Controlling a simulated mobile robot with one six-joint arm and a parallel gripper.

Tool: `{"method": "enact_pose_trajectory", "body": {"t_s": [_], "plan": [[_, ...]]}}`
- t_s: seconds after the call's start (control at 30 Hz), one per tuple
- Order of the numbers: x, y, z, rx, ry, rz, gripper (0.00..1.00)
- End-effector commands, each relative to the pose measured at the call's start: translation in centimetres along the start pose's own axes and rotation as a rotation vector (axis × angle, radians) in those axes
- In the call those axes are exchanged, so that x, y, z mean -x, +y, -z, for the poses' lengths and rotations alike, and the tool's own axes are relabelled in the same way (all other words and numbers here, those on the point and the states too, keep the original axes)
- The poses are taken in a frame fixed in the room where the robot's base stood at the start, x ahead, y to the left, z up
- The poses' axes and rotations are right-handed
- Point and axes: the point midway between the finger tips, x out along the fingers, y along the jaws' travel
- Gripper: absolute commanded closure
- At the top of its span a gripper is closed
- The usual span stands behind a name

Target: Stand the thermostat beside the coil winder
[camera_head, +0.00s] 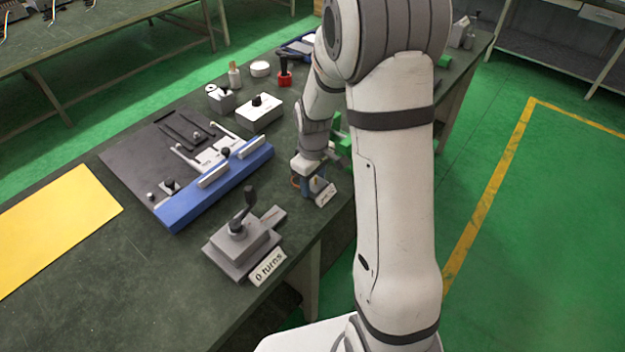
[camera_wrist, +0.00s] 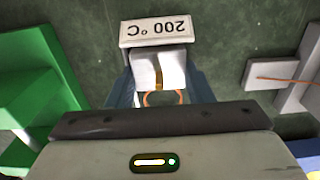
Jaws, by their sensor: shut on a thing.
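The thermostat (camera_head: 325,194) has a white label and stands at the table's right edge in the head view. In the wrist view its label (camera_wrist: 158,31) reads 200 °C upside down, beside a white body with a copper-coloured loop. My gripper (camera_head: 310,180) is shut on the thermostat, with a finger on each side of it. I cannot tell whether its base touches the table. The coil winder (camera_head: 238,246), a grey block with a dark crank and a "0 turns" label, sits to the left and nearer in the head view, apart from the thermostat.
A blue-edged fixture (camera_head: 215,186) on a dark board lies left of my gripper. A green object (camera_wrist: 35,80) is close by at the left in the wrist view. A white box (camera_head: 260,112), a red-based tool (camera_head: 285,75) and a yellow sheet (camera_head: 55,225) also lie on the table.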

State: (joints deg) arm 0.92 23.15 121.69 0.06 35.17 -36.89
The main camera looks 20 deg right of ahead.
Motion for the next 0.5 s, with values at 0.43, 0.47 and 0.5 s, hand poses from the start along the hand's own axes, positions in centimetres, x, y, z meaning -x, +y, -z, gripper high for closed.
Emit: {"method": "enact_pose_trajectory", "body": {"t_s": [0.43,0.47,0.5], "plan": [[-0.13,-0.03,0.03,0.001,0.000,0.000,0.31],[-0.13,-0.04,0.03,0.001,0.000,0.000,0.31],[-0.12,-0.04,0.04,0.001,0.000,0.000,0.31]]}}
